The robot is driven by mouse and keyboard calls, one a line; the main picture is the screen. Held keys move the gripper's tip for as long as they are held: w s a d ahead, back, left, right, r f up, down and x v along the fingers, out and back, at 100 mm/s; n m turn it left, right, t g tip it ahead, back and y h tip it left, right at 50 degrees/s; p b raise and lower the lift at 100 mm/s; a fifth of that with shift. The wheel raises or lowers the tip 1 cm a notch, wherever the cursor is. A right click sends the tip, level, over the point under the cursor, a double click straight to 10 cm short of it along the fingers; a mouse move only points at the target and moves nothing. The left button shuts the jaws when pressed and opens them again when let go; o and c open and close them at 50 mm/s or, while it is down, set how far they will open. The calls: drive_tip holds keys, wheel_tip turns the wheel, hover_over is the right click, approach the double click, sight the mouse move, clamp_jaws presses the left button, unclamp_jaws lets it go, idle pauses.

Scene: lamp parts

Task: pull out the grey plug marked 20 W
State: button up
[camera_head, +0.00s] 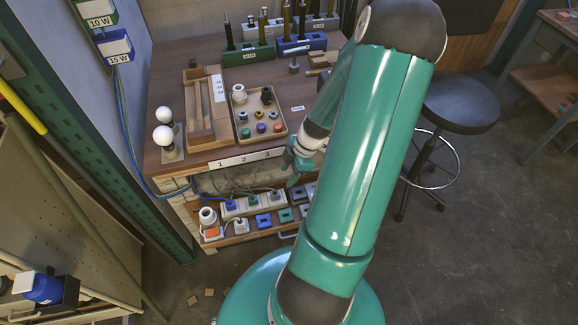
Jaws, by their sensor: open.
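A pale power strip (240,211) lies in the low shelf under the bench top, with several plugs in it. A blue plug (230,204) is at its left, a green plug (253,199) in the middle and a greyish plug (275,195) at its right end. No 20 W mark is readable at this size, so I cannot confirm which is the grey plug. My gripper (291,168) is open at the bench's front edge, above and to the right of the strip, apart from the plugs. My own arm covers the shelf's right part.
The bench top holds a wooden tray (239,132) of small parts, two white bulbs (164,125) and racks at the back. Blue and green cables run down the left wall. A round stool (460,104) stands right. Coloured sockets (263,221) sit in the drawer below the strip.

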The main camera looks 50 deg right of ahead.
sight(277, 191)
drive_tip(key=x, duration=1)
drive_tip(key=shift+w+a+f, duration=0.1)
drive_tip(key=shift+a+f, duration=0.05)
drive_tip(key=shift+f, duration=0.2)
drive_tip(key=shift+c, duration=0.5)
clamp_jaws()
drive_tip(key=c, duration=0.8)
unclamp_jaws()
clamp_jaws()
drive_tip(key=shift+r, duration=0.75)
drive_tip(key=shift+r, duration=2.4)
